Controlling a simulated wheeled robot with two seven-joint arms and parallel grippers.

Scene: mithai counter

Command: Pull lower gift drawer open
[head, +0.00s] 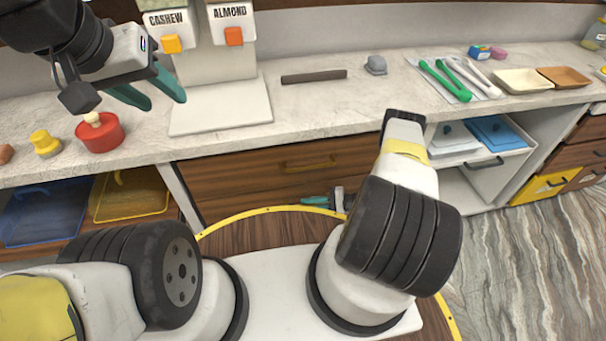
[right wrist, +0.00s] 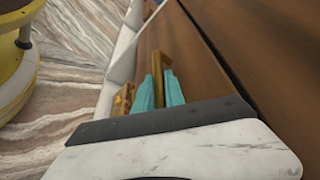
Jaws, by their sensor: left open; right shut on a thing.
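The lower gift drawer (head: 240,204) has a brown wood front under the counter, below a similar upper drawer (head: 250,172). My right gripper (head: 316,200) is low in front of it, partly hidden behind my own arm. In the right wrist view, its teal fingers (right wrist: 160,92) are shut around a brass handle (right wrist: 163,68) on a wood front. The handle's lower part is hidden between the fingers. I cannot tell whether this drawer stands slightly out. My left gripper (head: 150,88) is open and empty above the counter at the left.
The counter (head: 235,142) carries a red pot (head: 100,132), a dark bar (head: 314,76) and tongs (head: 445,80). A white pull-out with blue contents (head: 497,131) stands open at the right. Blue (head: 40,215) and yellow (head: 130,197) trays sit under the counter at the left.

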